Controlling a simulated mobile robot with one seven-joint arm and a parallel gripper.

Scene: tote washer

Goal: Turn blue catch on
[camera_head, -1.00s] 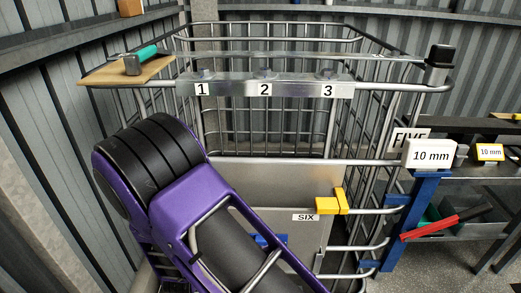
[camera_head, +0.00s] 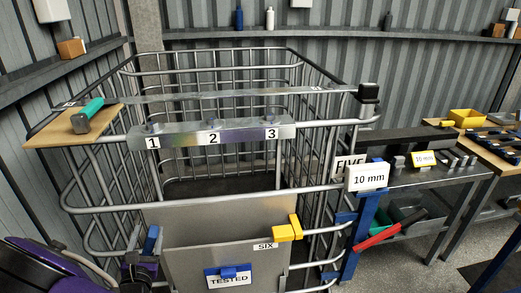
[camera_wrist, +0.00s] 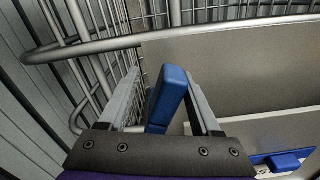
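A blue catch (camera_head: 151,240) stands upright at the left edge of the cage's lower grey panel in the head view. In the wrist view the blue catch (camera_wrist: 168,95) lies between my two fingers, tilted a little. My gripper (camera_head: 145,250) is at the catch, at lower left in the head view. In the wrist view my gripper (camera_wrist: 160,95) is open, with a gap on the left of the catch; I cannot tell whether the right finger touches it. A yellow catch (camera_head: 287,230) sits on the panel's right side beside the SIX label.
A blue block on the TESTED plate (camera_head: 228,282) is at the panel's bottom. A green-handled tool (camera_head: 88,115) lies on a wooden board at left. A blue post (camera_head: 361,235) with a red handle (camera_head: 385,235) stands at right. Cage rails (camera_wrist: 80,47) run close above my fingers.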

